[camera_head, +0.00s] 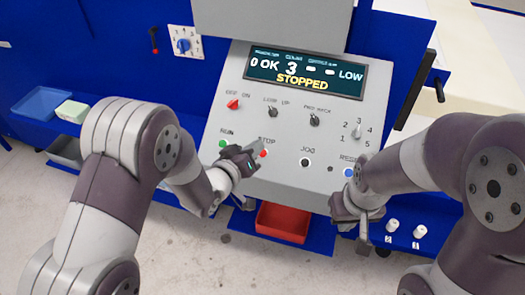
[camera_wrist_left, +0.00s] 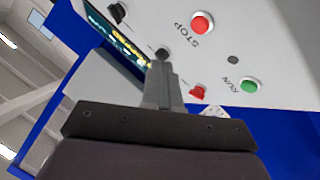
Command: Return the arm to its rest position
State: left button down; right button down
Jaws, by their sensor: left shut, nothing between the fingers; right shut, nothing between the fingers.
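My left gripper (camera_head: 256,147) is shut and empty. In the head view it is over the grey control panel (camera_head: 278,178), by the red STOP button (camera_head: 263,154). In the left wrist view its closed fingers (camera_wrist_left: 160,75) point at the panel, and the STOP button (camera_wrist_left: 202,23) is up and to the right of the fingertips, clear of them. My right gripper (camera_head: 362,240) is shut and empty, pointing down in front of the panel's lower right edge, below the blue RESET button (camera_head: 348,173).
The display (camera_head: 305,75) reads STOPPED. The green RUN button (camera_head: 223,144) and black JOG button (camera_head: 305,162) are on the panel. A red bin (camera_head: 283,222) stands below it. A blue tray (camera_head: 40,103) is at left, and two white pegs (camera_head: 393,226) are at right.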

dwell(0.4)
pick_arm(q)
jog(key=s+a+f+m+g+y, duration=0.3)
jog(key=s+a+f+g+y, duration=0.4)
jog(key=f, duration=0.3)
jog(key=s+a+r+n+g+y+b, duration=0.1)
jog(key=s+a+r+g+b, duration=0.3)
jog(key=s+a, duration=0.6)
jog(key=shift+s+r+n, duration=0.15)
jog(key=shift+s+n, duration=0.25)
jog(key=shift+s, duration=0.8)
jog(key=shift+s+a, duration=0.1)
jog(key=shift+s, duration=0.05)
